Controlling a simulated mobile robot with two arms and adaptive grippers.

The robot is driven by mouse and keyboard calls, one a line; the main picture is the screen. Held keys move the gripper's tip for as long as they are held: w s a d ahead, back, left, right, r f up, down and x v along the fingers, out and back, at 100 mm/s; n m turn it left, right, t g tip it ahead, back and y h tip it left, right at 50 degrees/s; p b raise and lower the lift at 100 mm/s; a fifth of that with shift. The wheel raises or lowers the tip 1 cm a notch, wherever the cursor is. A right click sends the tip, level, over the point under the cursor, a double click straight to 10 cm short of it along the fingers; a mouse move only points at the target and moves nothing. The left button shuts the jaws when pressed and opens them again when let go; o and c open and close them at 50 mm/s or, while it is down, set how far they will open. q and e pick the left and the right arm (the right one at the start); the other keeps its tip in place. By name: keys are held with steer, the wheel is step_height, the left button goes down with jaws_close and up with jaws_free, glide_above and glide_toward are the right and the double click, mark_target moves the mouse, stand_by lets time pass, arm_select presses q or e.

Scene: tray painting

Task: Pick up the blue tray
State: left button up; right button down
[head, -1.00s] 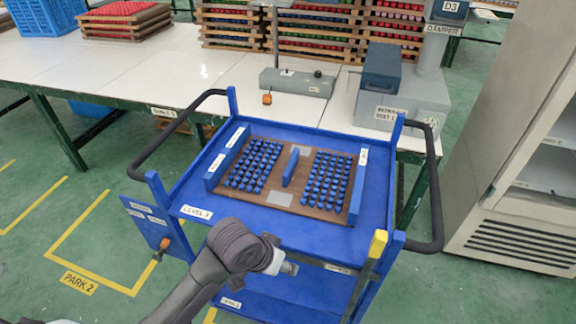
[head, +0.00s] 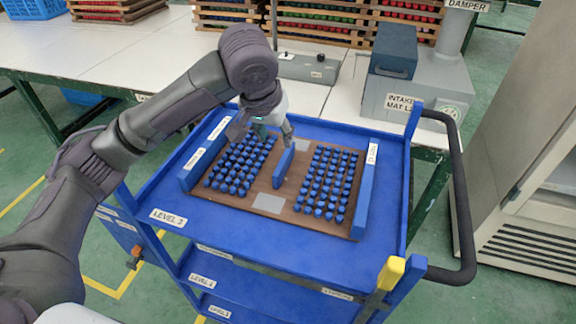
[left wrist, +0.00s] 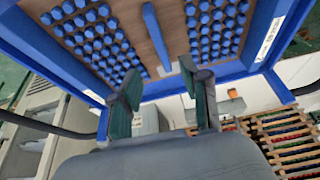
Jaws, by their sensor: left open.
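The blue tray (head: 270,203) lies on the top shelf of a blue cart. It has a brown board, blue end walls, a raised blue middle handle (head: 284,168) and several rows of blue pieces on both sides. My left gripper (head: 262,132) is above the tray's far edge, near the handle's far end. In the left wrist view my left gripper (left wrist: 165,98) is open and empty, its two fingers spread, with the handle (left wrist: 157,38) beyond the tips. I cannot tell how high it is above the tray. My right gripper is not in view.
The blue cart (head: 310,247) has a yellow-topped post (head: 391,272) and a black side handle (head: 462,200). Behind it a white table (head: 305,98) holds a grey intake box (head: 420,100) and wooden racks of coloured pieces (head: 330,30). A grey cabinet (head: 530,130) stands at right.

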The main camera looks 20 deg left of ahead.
mark_target(284, 158)
arm_select(q)
steer(key=x, duration=0.6)
steer(key=shift+w+a+f, duration=0.25)
steer(key=shift+w, duration=0.15)
steer(key=shift+x, duration=0.9)
steer(key=x, duration=0.4)
steer(key=shift+d+f, duration=0.25)
steer(key=shift+f, duration=0.05)
jaws_close()
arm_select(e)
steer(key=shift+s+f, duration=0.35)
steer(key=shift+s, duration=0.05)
arm_select(q)
steer(key=shift+w+r, duration=0.1)
steer(key=shift+w, duration=0.05)
